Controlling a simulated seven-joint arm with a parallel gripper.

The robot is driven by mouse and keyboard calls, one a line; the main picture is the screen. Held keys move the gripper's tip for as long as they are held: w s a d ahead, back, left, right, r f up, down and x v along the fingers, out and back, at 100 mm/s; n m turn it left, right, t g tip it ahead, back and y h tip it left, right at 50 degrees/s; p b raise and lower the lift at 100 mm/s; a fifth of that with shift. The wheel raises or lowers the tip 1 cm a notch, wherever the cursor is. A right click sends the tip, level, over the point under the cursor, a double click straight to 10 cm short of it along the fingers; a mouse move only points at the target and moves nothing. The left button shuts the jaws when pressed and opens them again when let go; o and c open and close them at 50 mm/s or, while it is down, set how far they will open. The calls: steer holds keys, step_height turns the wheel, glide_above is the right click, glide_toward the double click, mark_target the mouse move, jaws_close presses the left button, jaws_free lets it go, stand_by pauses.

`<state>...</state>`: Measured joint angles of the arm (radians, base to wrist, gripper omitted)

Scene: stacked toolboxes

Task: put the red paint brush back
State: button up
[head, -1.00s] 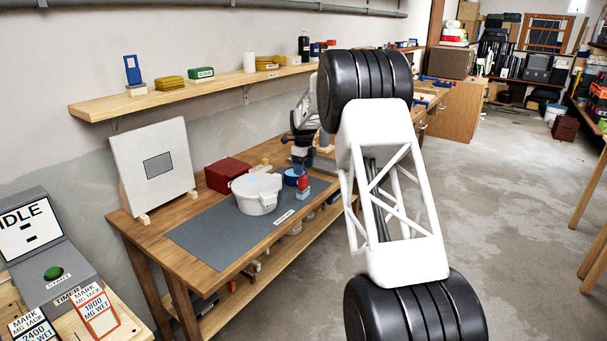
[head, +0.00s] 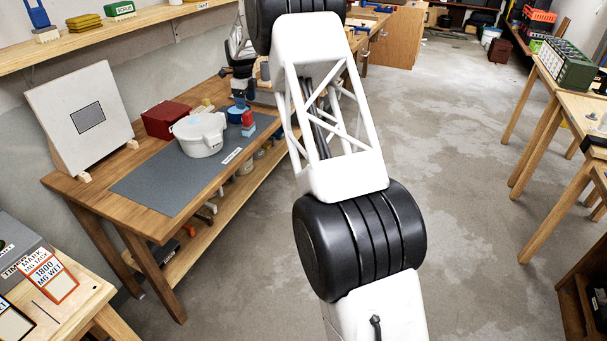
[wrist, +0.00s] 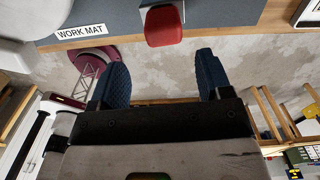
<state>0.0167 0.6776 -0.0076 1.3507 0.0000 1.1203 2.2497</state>
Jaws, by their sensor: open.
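A red block-like piece (wrist: 164,25) shows at the top middle of the wrist view, at the edge of the grey work mat. In the head view a small red and blue item (head: 248,120) stands near the mat's right edge. I cannot tell whether either is the red paint brush; no bristles show clearly. My gripper (wrist: 162,74) is open and empty, its two dark blue fingers wide apart. In the wrist view the red piece lies beyond the fingertips, roughly centred between them, apart from both.
A white lidded pot (head: 200,134) stands on the grey mat (head: 160,182), with a red box (head: 166,120) behind it. A white board (head: 82,110) leans at the bench's left end. A wall shelf (head: 120,37) runs above. Open floor lies right of the bench.

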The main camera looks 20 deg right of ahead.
steer(key=s+r+n, duration=0.4)
steer(key=s+r, duration=0.2)
steer(key=s, duration=0.6)
steer(key=s+r+n+t, duration=0.1)
steer(key=s+r+n, duration=0.5)
steer(key=s, duration=0.6)
steer(key=s+r+n, duration=0.3)
steer(key=s+r, duration=0.4)
steer(key=s, duration=0.5)
steer(key=s+f+n, duration=0.2)
steer(key=s+n, duration=0.2)
steer(key=s, duration=0.9)
steer(key=s+a+f+n+t, duration=0.1)
steer(key=s+n, duration=0.3)
steer(key=s, duration=0.9)
steer(key=s+f+n, duration=0.3)
steer(key=s+n, duration=0.1)
steer(key=s, duration=0.8)
steer(key=shift+s+a+f+n+t, duration=0.15)
steer(key=shift+s+f+n+t, duration=0.15)
steer(key=shift+s+f+n, duration=0.1)
